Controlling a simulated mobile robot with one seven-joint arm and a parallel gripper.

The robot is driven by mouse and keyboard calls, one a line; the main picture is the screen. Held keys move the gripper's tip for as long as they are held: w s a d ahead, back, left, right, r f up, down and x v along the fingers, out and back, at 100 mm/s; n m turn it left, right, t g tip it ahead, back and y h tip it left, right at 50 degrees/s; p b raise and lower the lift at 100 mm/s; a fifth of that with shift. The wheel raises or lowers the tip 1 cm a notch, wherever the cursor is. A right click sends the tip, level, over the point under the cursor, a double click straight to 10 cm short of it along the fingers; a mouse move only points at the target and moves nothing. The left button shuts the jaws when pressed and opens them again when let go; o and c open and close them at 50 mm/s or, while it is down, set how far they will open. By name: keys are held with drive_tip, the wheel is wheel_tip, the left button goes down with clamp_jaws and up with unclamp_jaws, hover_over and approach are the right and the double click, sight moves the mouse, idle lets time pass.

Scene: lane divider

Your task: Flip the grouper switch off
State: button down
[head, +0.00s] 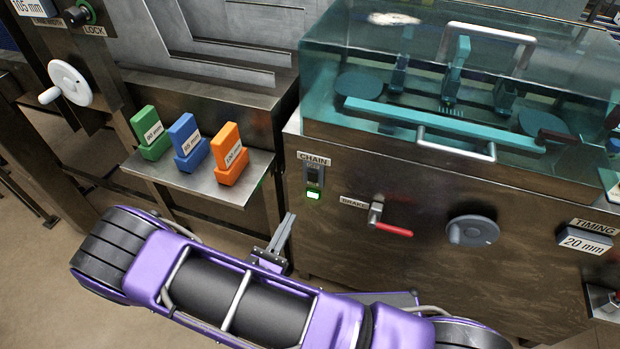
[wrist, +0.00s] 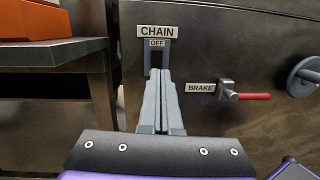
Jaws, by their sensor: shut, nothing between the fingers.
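No switch labelled grouper shows in either view. The one switch I see is the dark chain switch (head: 314,175) on the metal cabinet, under a CHAIN label (head: 313,158). A lit green lamp (head: 313,196) sits just below it. In the wrist view, the chain switch (wrist: 147,66) has an OFF mark above it. My gripper (head: 288,219) is shut and empty, below and left of that switch in the head view. In the wrist view, my gripper (wrist: 158,72) points up at the switch and hides its lower part and the lamp. I cannot tell whether they touch.
A red-handled brake lever (head: 392,228) and a grey round knob (head: 472,231) are right of the switch. A teal clear cover (head: 400,95) with a handle lies above. Green, blue and orange blocks (head: 229,155) stand on a shelf (head: 255,168) to the left.

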sight(310, 174)
drive_tip(key=shift+s+a+f+n+y, duration=0.1)
drive_tip(key=shift+s+f+n+y, duration=0.5)
drive_tip(key=shift+f+n+y, duration=0.1)
drive_tip(key=x, duration=1.4)
drive_tip(key=shift+r, duration=0.2)
drive_tip(key=shift+w+r, duration=0.15)
drive_tip(key=shift+w, duration=0.1)
